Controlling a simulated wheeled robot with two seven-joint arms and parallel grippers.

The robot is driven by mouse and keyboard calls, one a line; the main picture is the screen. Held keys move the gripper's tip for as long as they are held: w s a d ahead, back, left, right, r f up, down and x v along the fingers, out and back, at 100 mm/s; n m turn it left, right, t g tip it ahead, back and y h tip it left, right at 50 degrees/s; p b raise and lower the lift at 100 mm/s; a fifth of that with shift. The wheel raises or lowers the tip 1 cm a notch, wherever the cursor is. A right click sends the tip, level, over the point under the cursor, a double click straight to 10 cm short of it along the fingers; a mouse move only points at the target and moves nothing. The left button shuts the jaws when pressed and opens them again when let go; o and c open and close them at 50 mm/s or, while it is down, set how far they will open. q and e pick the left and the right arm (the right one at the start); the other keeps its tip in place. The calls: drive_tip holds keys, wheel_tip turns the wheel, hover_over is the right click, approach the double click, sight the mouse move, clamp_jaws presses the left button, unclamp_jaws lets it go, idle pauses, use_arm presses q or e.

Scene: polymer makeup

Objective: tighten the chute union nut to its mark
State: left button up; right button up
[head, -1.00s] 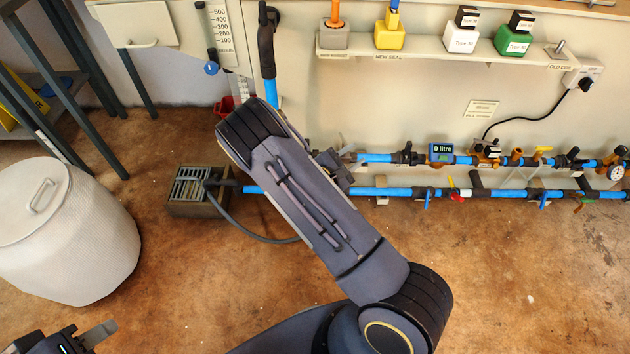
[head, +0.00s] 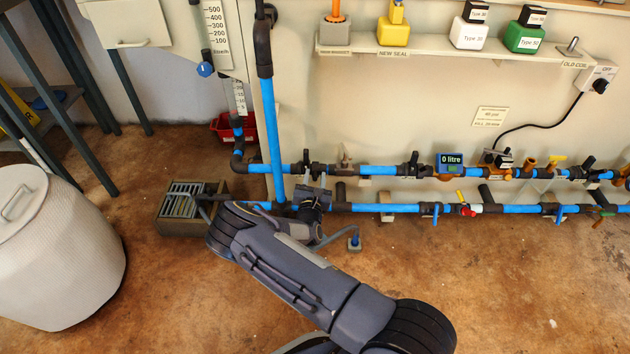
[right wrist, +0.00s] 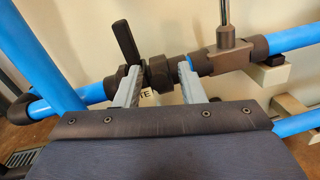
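The union nut (right wrist: 160,72) is a dark ribbed collar on the upper blue pipe line. In the right wrist view it sits between a valve with a black lever (right wrist: 126,42) and a dark fitting with a metal rod (right wrist: 226,50). My right gripper (right wrist: 159,80) is open, one grey finger on each side of the nut; I cannot tell whether either touches. In the head view my right gripper (head: 316,183) is at the pipes, and the nut is too small to make out. A label ending "TE" (right wrist: 146,93) is partly hidden below it. No mark on the nut is readable. My left gripper is out of view.
The lower blue pipe (head: 385,208) runs below the upper one. A vertical blue pipe (head: 272,130) stands left of my gripper. A floor drain (head: 182,200) and a white bin (head: 50,250) are at left. The front floor is clear.

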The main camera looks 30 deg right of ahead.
drive_tip(key=shift+w+d, duration=0.2)
drive_tip(key=shift+w, duration=0.05)
drive_tip(key=shift+c, duration=0.2)
clamp_jaws()
drive_tip(key=shift+r, duration=0.1)
